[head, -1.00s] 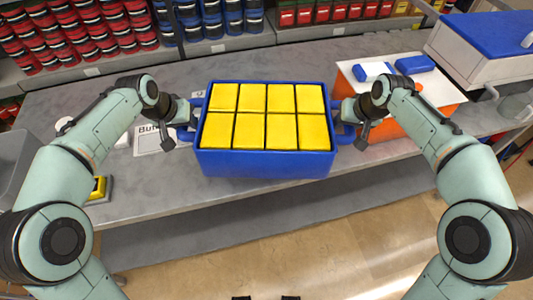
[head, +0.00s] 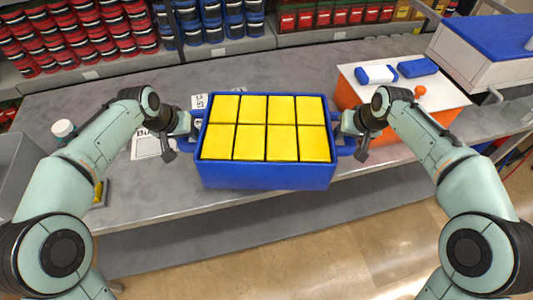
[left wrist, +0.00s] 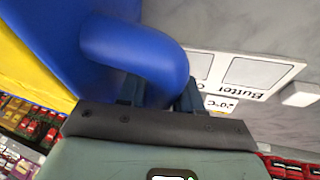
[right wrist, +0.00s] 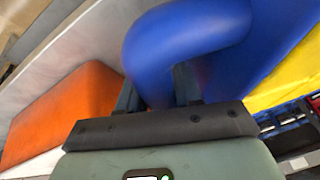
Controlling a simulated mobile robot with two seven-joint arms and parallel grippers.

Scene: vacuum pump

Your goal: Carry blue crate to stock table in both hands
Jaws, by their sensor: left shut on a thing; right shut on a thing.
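The blue crate (head: 265,175) is in the middle of the head view, filled with several yellow blocks (head: 267,128) in two rows. It looks level, over the front part of the grey table; I cannot tell how high it is above the top. My left gripper (head: 193,128) is shut on the crate's left handle, a blue loop that fills the left wrist view (left wrist: 135,50). My right gripper (head: 345,128) is shut on the right handle, which also shows in the right wrist view (right wrist: 185,45).
The grey table (head: 130,205) has a printed label sheet (head: 150,147) and a small white-lidded jar (head: 63,129) at the left. An orange box (head: 345,95) with blue-and-white items on its white top stands close at the right. Shelves of red and blue containers line the back.

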